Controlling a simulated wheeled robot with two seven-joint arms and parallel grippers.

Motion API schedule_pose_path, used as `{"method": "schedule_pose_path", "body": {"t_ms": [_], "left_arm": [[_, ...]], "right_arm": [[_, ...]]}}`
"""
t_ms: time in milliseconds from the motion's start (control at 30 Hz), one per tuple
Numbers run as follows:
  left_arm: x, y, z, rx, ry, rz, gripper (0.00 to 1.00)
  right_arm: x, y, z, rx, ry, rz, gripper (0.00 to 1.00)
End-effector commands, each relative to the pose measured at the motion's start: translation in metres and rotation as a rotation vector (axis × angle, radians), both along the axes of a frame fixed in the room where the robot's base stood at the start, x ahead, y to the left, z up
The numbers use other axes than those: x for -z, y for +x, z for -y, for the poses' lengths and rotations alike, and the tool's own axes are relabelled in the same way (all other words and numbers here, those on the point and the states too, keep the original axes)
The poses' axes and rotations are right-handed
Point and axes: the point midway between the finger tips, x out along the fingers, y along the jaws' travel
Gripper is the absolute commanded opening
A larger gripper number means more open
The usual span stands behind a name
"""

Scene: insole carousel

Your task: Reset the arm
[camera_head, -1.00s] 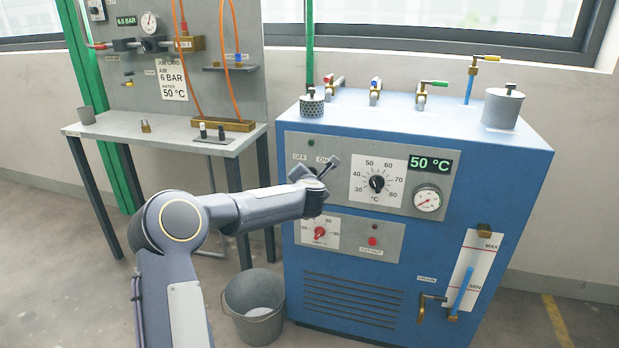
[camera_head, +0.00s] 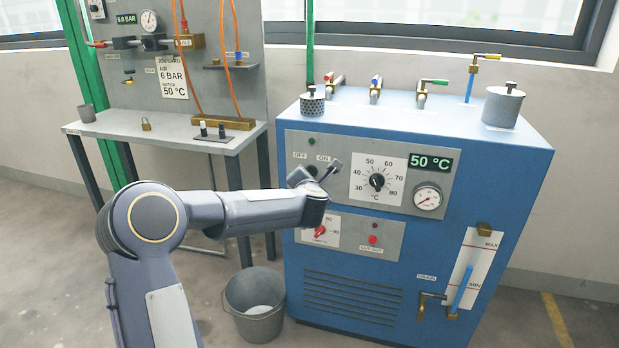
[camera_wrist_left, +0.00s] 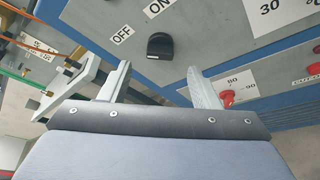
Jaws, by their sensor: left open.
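My left arm comes in from the left in the head view, with its gripper (camera_head: 318,176) in front of the blue machine's control panel, beside the OFF/ON labels. In the left wrist view the gripper (camera_wrist_left: 155,85) is open, its two fingers apart with nothing between them. A black OFF/ON knob (camera_wrist_left: 160,46) shows just beyond the fingers, apart from them. In the head view the gripper mostly hides this knob. My right gripper is not in view.
The blue machine (camera_head: 350,285) has a temperature dial (camera_head: 377,181), a 50 °C display (camera_head: 431,163), a gauge (camera_head: 427,198) and a red knob (camera_head: 320,231). A grey bucket (camera_head: 237,303) stands on the floor at its left. A workbench (camera_head: 165,132) stands behind my arm.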

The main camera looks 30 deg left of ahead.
Motion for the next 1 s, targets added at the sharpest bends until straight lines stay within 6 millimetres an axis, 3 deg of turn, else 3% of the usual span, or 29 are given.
{"method": "schedule_pose_path", "body": {"t_ms": [200,733,867,967,1000], "left_arm": [[-0.003,-0.012,0.007,-0.001,0.000,-0.001,0.56],[-0.010,-0.013,0.012,0.030,0.026,-0.002,0.56],[-0.040,-0.027,0.047,0.227,0.201,-0.027,0.56],[-0.064,-0.061,0.095,0.491,0.461,-0.088,0.56],[-0.068,-0.082,0.115,0.606,0.580,-0.124,0.56]], "right_arm": [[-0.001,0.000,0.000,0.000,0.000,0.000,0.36],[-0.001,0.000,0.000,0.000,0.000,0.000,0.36],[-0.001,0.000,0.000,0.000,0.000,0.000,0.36],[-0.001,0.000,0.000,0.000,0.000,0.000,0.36],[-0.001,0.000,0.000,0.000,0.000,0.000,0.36]]}}
